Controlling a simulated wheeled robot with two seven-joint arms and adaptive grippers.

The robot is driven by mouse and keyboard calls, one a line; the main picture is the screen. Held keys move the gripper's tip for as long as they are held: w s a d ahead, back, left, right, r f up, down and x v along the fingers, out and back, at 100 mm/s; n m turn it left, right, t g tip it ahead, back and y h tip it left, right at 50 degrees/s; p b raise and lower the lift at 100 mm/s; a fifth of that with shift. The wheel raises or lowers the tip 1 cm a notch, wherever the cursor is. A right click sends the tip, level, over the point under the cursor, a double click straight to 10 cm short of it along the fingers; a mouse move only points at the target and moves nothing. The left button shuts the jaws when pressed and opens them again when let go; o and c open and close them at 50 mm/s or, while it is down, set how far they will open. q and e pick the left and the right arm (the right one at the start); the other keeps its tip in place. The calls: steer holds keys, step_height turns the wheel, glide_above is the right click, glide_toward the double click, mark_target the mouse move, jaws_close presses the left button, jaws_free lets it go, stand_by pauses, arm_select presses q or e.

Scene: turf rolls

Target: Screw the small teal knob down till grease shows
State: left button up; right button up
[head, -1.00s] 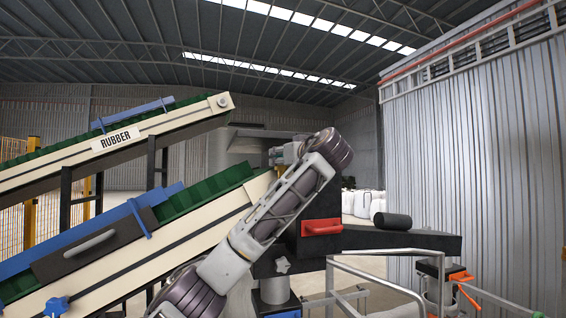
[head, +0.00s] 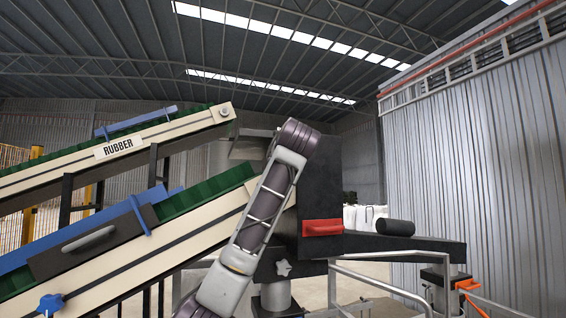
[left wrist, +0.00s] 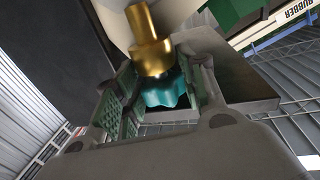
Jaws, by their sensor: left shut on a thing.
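The small teal knob (left wrist: 161,92) sits below a brass fitting (left wrist: 150,50) in the left wrist view. My left gripper (left wrist: 152,97) is shut on the knob, with a green-padded finger on each side of it. The knob's lower part is shaded, and I see no grease on it. In the head view my left arm rises across the middle; its gripper and the knob are hidden there. My right gripper is not in view.
Two green-belted conveyors (head: 230,185) slope up on the left, the upper one marked RUBBER. A dark machine body with a red handle (head: 322,228) stands behind my arm. A dark roll (head: 395,228) lies on its ledge. Metal rails (head: 385,287) stand at lower right.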

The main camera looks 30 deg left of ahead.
arm_select(q)
steer(key=shift+f+m+t+h+b, duration=0.1)
steer(key=shift+m+t+h+b, duration=0.55)
steer(key=shift+m+t+h, duration=0.5)
steer(key=shift+s+a+m+t+h+b, duration=0.15)
steer(key=shift+m+t+h, duration=0.15)
steer(key=shift+m+h, duration=0.45)
steer(key=shift+w+a+m+t+h+b, duration=0.15)
steer(key=shift+m+t+h, duration=0.15)
steer(key=shift+h, duration=0.8)
steer(key=shift+s+d+m+h, duration=0.1)
steer(key=shift+m+h, duration=0.2)
steer(key=shift+h, duration=0.2)
steer(key=o, duration=1)
steer(key=shift+n+y, duration=0.5)
steer(key=shift+y, duration=0.3)
